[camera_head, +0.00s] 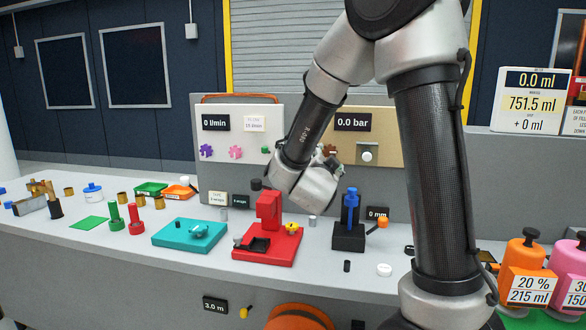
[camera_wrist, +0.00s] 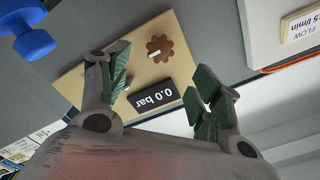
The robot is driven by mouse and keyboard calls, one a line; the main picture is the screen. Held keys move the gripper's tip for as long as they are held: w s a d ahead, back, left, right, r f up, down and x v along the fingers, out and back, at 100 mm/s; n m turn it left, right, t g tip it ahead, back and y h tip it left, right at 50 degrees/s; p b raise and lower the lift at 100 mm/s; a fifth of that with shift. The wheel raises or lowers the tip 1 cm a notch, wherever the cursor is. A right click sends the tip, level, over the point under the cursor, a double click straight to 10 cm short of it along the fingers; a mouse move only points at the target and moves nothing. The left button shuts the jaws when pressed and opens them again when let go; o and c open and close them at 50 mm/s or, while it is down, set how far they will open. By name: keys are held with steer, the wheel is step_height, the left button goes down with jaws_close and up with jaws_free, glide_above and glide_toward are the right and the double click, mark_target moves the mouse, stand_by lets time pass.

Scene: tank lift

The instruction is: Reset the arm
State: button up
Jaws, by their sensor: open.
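My gripper (camera_wrist: 165,82) is open and empty in the wrist view, its two green-padded fingers spread apart. Beyond the fingers is a tan panel (camera_wrist: 85,85) with a brown knob (camera_wrist: 160,49) and a display reading 0.0 bar (camera_wrist: 153,97). In the head view my arm reaches down over the bench, and the wrist hangs above the red fixture. The fingers are mostly hidden behind the wrist there. The tan panel (camera_head: 388,148) stands behind them, partly covered by my arm.
Below the wrist are a red fixture (camera_head: 268,246) and a black stand with a blue top (camera_head: 349,235). A teal plate (camera_head: 188,234) lies left. Orange (camera_head: 525,265) and pink (camera_head: 570,262) containers stand at right. A white panel reading 0 l/min (camera_head: 235,175) stands behind.

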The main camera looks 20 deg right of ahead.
steer(key=w+a+f+n+g+y, duration=0.2)
steer(key=a+f+n+y, duration=0.3)
steer(key=a+f+y, duration=0.3)
steer(key=s+a+f+n+g+y, duration=0.4)
steer(key=s+a+f+n+g, duration=0.15)
steer(key=s, duration=0.35)
steer(key=s+d+r+n+g, duration=0.1)
steer(key=s+d+r, duration=0.2)
steer(key=s, duration=0.5)
steer(key=s+d+r+n+g+h, duration=0.1)
steer(key=s+d+r+n, duration=0.1)
steer(key=s, duration=0.6)
steer(key=s+d+r+n+g+h, duration=0.1)
steer(key=s+d+r, duration=0.3)
steer(key=s, duration=0.4)
steer(key=shift+d+r+n, duration=0.4)
steer(key=shift+r+n, duration=0.15)
steer(key=shift+r, duration=0.3)
